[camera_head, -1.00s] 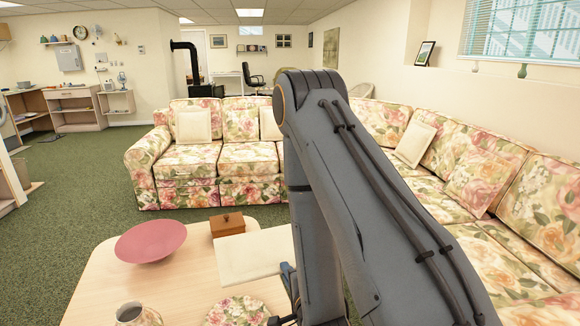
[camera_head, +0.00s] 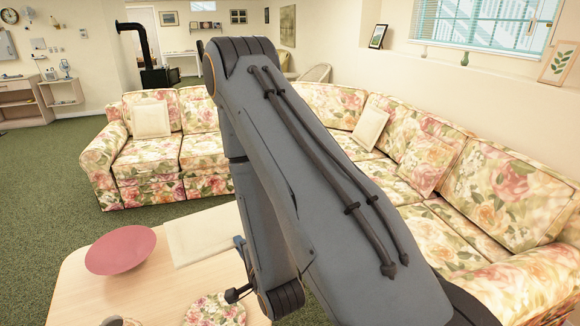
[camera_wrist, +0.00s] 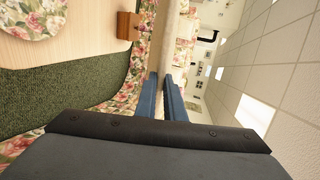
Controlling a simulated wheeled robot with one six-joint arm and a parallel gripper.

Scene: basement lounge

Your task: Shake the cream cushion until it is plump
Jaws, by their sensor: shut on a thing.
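A cream cushion (camera_head: 203,237) is held above the light wood table, left of my arm in the head view. My gripper (camera_head: 238,246) is mostly hidden behind my arm there, at the cushion's right edge. In the wrist view my gripper (camera_wrist: 162,82) has its two blue fingers closed on the cushion (camera_wrist: 169,38), which is seen as a thin pale strip edge-on. Other cream cushions rest on the floral sofa, one at the left (camera_head: 151,121) and one at the corner (camera_head: 370,127).
The table (camera_head: 75,293) bears a pink bowl (camera_head: 120,250), a floral round mat (camera_head: 215,310) and a mug at the bottom edge. A wooden box (camera_wrist: 127,26) shows in the wrist view. The floral sofa (camera_head: 203,152) wraps behind and right. Green carpet (camera_head: 50,180) is open at left.

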